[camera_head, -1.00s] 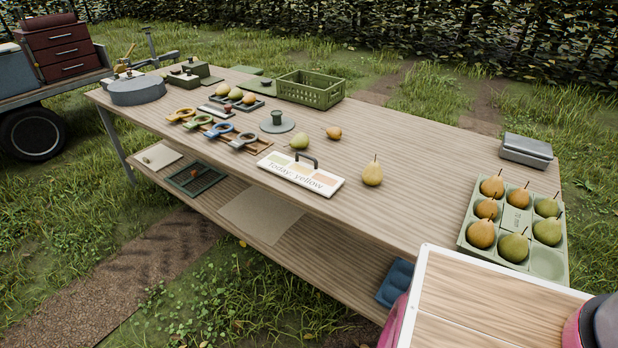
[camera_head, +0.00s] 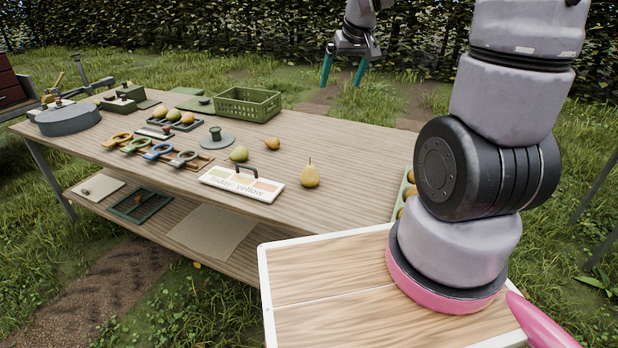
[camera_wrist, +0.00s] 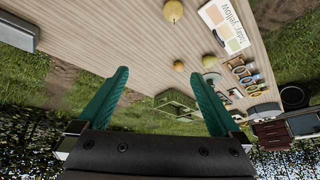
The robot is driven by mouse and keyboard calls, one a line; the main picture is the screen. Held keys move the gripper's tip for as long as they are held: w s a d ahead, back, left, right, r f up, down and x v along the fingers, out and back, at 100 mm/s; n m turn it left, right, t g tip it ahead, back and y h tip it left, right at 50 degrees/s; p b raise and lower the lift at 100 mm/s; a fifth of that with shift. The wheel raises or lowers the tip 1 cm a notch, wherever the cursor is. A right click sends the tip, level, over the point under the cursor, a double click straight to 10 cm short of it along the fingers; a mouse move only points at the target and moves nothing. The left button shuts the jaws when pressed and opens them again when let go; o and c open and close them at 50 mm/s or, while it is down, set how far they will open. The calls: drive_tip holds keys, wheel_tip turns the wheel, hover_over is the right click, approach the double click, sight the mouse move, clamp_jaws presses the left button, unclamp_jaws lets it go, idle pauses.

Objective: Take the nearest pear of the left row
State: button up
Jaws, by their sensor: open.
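The green pear tray (camera_head: 396,206) is almost wholly hidden behind my arm in the head view; only its left edge and parts of a few yellow-brown pears (camera_head: 410,191) show. Which of them is the nearest of its left row I cannot tell. My gripper (camera_head: 343,72) is open and empty, raised high beyond the table's far side, with its teal fingers pointing down. In the wrist view my gripper (camera_wrist: 160,76) has both fingers apart with nothing between them. The tray does not show there.
A yellow pear (camera_head: 310,176) stands alone by the "Today: yellow" sign (camera_head: 242,184). A green pear (camera_head: 239,153) and a small orange pear (camera_head: 272,144) lie behind it. A green crate (camera_head: 248,104) stands at the back. The tabletop right of the lone pear is clear.

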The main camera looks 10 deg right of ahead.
drive_tip(key=n, duration=0.2)
hover_over(314, 169)
drive_tip(key=s+d, duration=0.4)
wheel_tip(314, 169, down, 11)
drive_tip(key=w+a+f, duration=0.1)
drive_tip(key=f, duration=0.5)
drive_tip(key=w+a+f+n+g, duration=0.1)
drive_tip(key=f, duration=0.6)
drive_tip(key=w+a+f+n+y, duration=0.1)
drive_tip(key=f, duration=0.6)
drive_tip(key=shift+w+a, duration=0.3)
drive_tip(key=shift+a, duration=0.1)
drive_tip(key=x, duration=0.5)
drive_tip(key=shift+a+f, duration=0.2)
drive_tip(key=shift+f, duration=0.05)
drive_tip(key=c, duration=1.4)
